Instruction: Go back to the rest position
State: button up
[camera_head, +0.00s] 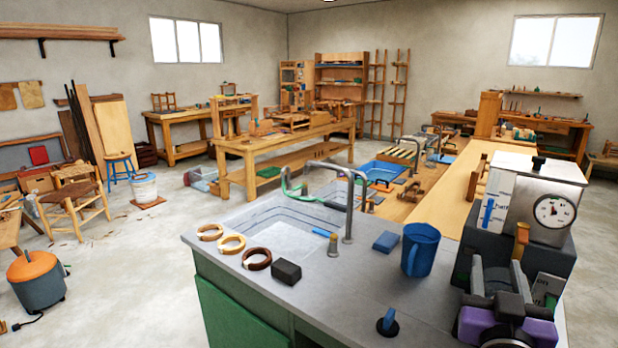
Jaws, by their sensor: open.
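My gripper (497,272) is at the lower right, in front of a dark box on the grey counter (350,290). Its two grey fingers stand apart with nothing visible between them, so it is open. Purple and black parts of my arm show below it. The lower arm is cut off by the bottom edge of the frame.
A metal box with a dial (540,195) stands on the dark box, close behind my gripper. Open floor lies further left.

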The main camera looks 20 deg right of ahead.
jog(key=s+a+f+n+t+y, duration=0.25)
jog(key=a+f+n+y, duration=0.25)
jog(key=a, duration=0.4)
jog(key=s+a+f+n+t+y, duration=0.2)
jog(key=a+f+n+t+y, duration=0.15)
jog(key=a+f+y, duration=0.35)
jog(key=s+a+f+g, duration=0.1)
jog(key=s+a+f, duration=0.2)
jog(key=s, duration=0.3)
jog(key=s+a+f+g+y, duration=0.1)
jog(key=s+a+f+g, duration=0.1)
jog(key=s, duration=0.5)
jog(key=s+a+f+g+y, duration=0.1)
jog(key=s+a+f, duration=0.2)
jog(key=s, duration=0.4)
jog(key=shift+s+a+f, duration=0.25)
jog(key=shift+a+f, duration=0.05)
jog(key=shift+a, duration=0.15)
